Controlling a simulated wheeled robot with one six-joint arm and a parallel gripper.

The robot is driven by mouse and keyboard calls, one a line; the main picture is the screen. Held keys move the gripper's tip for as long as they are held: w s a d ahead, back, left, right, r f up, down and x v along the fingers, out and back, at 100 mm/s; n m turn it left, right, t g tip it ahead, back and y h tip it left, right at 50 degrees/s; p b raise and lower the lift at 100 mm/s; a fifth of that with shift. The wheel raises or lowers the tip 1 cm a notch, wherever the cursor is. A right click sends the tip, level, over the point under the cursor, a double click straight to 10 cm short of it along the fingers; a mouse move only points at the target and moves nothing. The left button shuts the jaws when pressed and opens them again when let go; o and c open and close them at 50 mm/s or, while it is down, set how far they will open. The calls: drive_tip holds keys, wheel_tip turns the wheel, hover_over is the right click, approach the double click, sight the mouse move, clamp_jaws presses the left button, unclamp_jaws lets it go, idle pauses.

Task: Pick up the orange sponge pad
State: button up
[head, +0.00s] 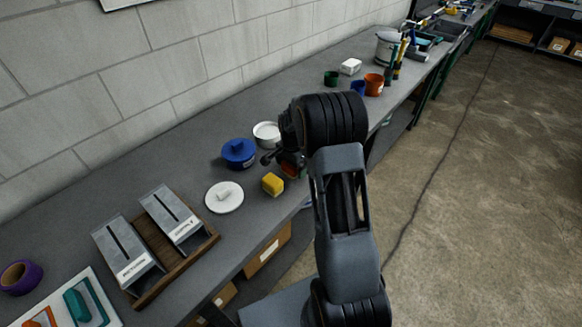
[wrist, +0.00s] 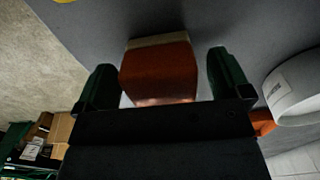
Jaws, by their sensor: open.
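The orange sponge pad (wrist: 158,72) is an orange block with a beige layer along its far edge in the wrist view. It sits between the two dark green fingers of my gripper (wrist: 162,72), with a gap on each side. My gripper is open and holds nothing. In the head view my gripper (head: 282,160) is low over the bench, and a small part of the orange pad (head: 290,170) shows under it. My arm and gripper hide most of the pad there.
A yellow block (head: 272,184) and a white disc (head: 224,197) lie nearer the front-left. Orange (head: 374,84) and blue cups stand farther along the bench.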

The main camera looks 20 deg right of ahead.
drive_tip(key=shift+f, duration=0.5)
drive_tip(key=shift+c, duration=0.3)
drive_tip(key=c, duration=1)
drive_tip(key=shift+o, duration=0.2)
drive_tip(key=shift+r, duration=0.1)
drive_tip(key=shift+r, duration=0.6)
drive_tip(key=s+d+r+b, duration=0.3)
drive_tip(key=s+d+r, duration=0.5)
drive_tip(key=s+r, duration=0.3)
drive_tip(key=shift+s+r, duration=0.25)
drive_tip(key=shift+r, duration=0.05)
